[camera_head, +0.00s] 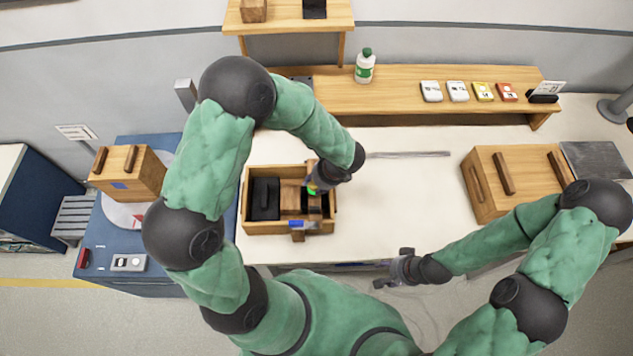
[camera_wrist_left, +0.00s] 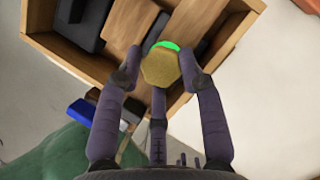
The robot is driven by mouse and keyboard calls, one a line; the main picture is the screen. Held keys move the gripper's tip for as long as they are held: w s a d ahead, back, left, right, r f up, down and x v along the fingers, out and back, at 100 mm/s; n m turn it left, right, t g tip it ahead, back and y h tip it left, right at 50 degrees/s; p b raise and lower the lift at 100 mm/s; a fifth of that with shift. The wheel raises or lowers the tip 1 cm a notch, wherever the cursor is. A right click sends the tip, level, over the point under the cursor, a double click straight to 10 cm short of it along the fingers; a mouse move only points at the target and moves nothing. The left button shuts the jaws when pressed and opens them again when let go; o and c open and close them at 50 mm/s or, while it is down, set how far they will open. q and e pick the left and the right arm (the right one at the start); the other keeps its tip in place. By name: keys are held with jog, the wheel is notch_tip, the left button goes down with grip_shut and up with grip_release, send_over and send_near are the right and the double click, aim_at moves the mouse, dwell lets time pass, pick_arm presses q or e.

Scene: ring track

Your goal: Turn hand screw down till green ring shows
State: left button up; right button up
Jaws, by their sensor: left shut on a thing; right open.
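The hand screw has a brass many-sided head (camera_wrist_left: 160,72). A bright green arc, the green ring (camera_wrist_left: 167,45), shows at the far edge of the head in the left wrist view. It also shows as a green patch in the head view (camera_head: 312,192). The screw stands in an open wooden box (camera_head: 262,229) on the table. My left gripper (camera_head: 318,188) reaches down into the box, its fingers shut on the head from both sides (camera_wrist_left: 162,66). The screw's shaft is hidden. My right gripper (camera_head: 391,268) is open and empty at the table's front edge.
The box also holds a black block (camera_head: 264,198), and a blue piece (camera_head: 295,223) is at its front. A lidded wooden box (camera_head: 482,202) stands at the right. A shelf (camera_head: 400,104) with a bottle (camera_head: 365,67) runs behind. The table's middle (camera_head: 400,200) is clear.

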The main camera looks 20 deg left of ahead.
pick_arm(q)
jog(key=shift+w+a+r, duration=0.1)
jog(key=shift+a+r, duration=0.05)
jog(key=o, duration=1.1)
jog(key=shift+a, duration=0.1)
jog(key=shift+d+r, duration=0.25)
jog(key=v, duration=1.1)
jog(key=shift+a+r, duration=0.1)
